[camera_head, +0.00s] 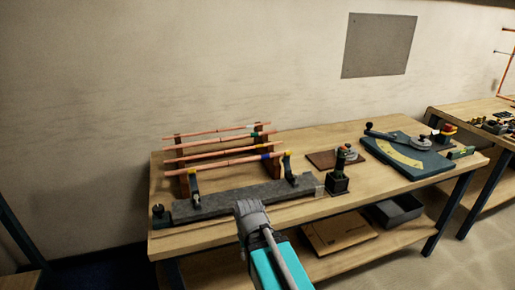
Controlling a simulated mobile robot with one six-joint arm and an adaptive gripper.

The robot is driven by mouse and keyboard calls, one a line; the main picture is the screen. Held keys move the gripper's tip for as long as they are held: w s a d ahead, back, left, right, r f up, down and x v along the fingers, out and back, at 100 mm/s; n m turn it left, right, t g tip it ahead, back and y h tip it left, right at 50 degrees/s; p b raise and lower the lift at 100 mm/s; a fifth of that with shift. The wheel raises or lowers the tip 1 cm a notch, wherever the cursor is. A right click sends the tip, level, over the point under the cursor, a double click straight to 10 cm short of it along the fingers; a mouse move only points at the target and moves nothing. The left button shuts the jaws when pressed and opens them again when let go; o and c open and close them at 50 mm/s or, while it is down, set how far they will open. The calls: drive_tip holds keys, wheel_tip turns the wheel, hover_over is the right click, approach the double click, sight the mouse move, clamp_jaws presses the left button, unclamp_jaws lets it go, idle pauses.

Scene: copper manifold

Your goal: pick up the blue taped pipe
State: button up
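Several copper pipes lie roughly level, one above another, across a wooden rack at the back left of the workbench. The blue taped pipe (232,162) appears to be the lowest and nearest one, with a small blue band near its right end. My gripper (249,205) is grey and sits at the front edge of the bench, in front of and below the pipes, apart from them. Its fingers are too small and turned away to tell whether they are open or shut. Nothing is visibly held.
A long grey metal bar (235,199) with upright clamps lies between my gripper and the rack. A dark vise-like tool (338,183) stands to the right. A teal plate (408,156) with a yellow scale lies farther right. A grey bin (394,210) sits on the lower shelf.

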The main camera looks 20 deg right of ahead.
wheel_tip(320, 180, up, 18)
drive_tip(key=p, duration=1.6)
drive_tip(key=shift+f, duration=0.2)
drive_tip(key=shift+o, duration=0.3)
drive_tip(key=shift+o, duration=0.9)
